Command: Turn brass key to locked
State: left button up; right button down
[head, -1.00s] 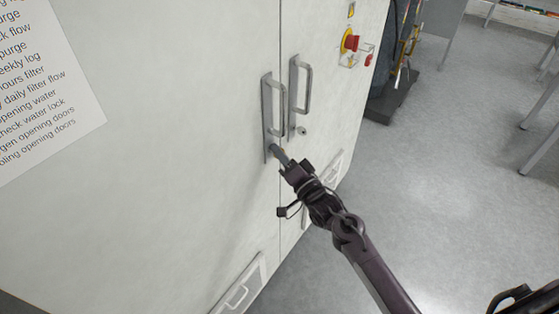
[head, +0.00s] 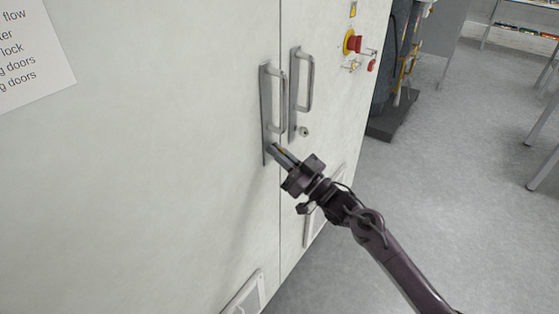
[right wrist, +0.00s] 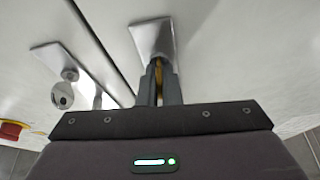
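The brass key (right wrist: 158,72) shows as a thin yellow strip between the two fingers of my right gripper (right wrist: 158,88) in the right wrist view. In the head view, my right gripper (head: 279,154) is at the lower end of the left door's handle plate (head: 266,140). Its fingers are close together on the key, and only a little brass shows there. The fingers hide most of the key and its keyhole, so I cannot tell how far it is turned. My left gripper is not in view.
The right door has its own handle (head: 305,80) and a round lock (head: 304,131) close beside my gripper. A red knob on yellow (head: 352,43) is higher on the right. Vent panels are below. The grey floor (head: 440,200) on the right is open.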

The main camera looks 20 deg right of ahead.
jog(key=shift+f+n+g+y+b, duration=0.1)
jog(key=shift+n+g+y+b, duration=0.35)
jog(key=shift+n, duration=0.35)
jog(key=c, duration=1.6)
grip_release()
jog(key=b+v, duration=0.1)
jog(key=v, duration=0.6)
jog(key=shift+s+d+f+b, duration=0.2)
jog(key=shift+s+b, duration=0.05)
jog(key=shift+b, duration=0.15)
